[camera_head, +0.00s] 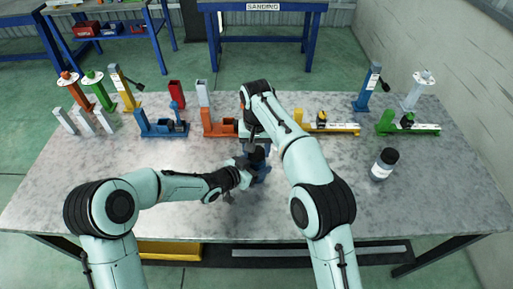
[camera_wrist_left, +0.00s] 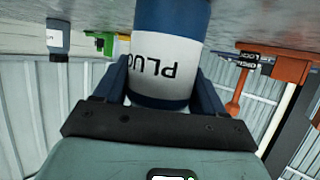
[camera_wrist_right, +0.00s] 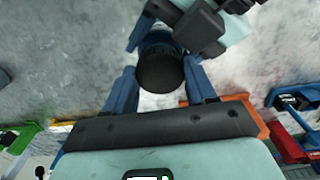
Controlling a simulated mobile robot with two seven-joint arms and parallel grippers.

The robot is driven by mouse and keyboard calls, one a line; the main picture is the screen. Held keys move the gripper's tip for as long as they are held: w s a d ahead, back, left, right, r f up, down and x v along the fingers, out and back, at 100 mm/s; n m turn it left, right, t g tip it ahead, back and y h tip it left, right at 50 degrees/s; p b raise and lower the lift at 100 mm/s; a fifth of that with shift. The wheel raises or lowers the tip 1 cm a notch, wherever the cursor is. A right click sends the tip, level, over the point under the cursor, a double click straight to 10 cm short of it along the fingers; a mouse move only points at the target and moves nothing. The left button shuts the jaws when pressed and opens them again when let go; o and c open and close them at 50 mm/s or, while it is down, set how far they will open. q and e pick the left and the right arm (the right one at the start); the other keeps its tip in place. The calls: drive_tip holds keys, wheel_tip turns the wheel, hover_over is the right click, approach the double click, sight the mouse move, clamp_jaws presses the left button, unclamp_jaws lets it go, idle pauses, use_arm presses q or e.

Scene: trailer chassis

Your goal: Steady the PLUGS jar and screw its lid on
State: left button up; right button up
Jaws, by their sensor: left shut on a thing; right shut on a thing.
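The PLUGS jar (camera_wrist_left: 168,62) is blue with a white label and stands upright on the metal bench; its label appears inverted in the left wrist view. My left gripper (camera_wrist_left: 165,75) is shut around the jar's side. A dark round lid (camera_wrist_right: 160,70) sits at the top of the jar. My right gripper (camera_wrist_right: 162,75) comes from above and is shut on the lid, with one finger on each side. In the head view, the jar (camera_head: 262,172) is mostly hidden by my left gripper (camera_head: 243,172) and right arm. I cannot tell how tightly the lid sits.
Another white jar (camera_head: 384,167) with a dark top stands apart on the right of the bench (camera_head: 130,185). Blue (camera_head: 160,128), orange (camera_head: 218,128), yellow (camera_head: 335,129) and green (camera_head: 412,129) fixtures line the back. The front right of the bench is clear.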

drive_tip(key=shift+f, duration=0.6)
use_arm(q)
clamp_jaws()
use_arm(e)
drive_tip(key=m, duration=0.9)
drive_tip(key=shift+a, duration=0.1)
drive_tip(key=m, duration=0.8)
drive_tip(key=o, duration=1)
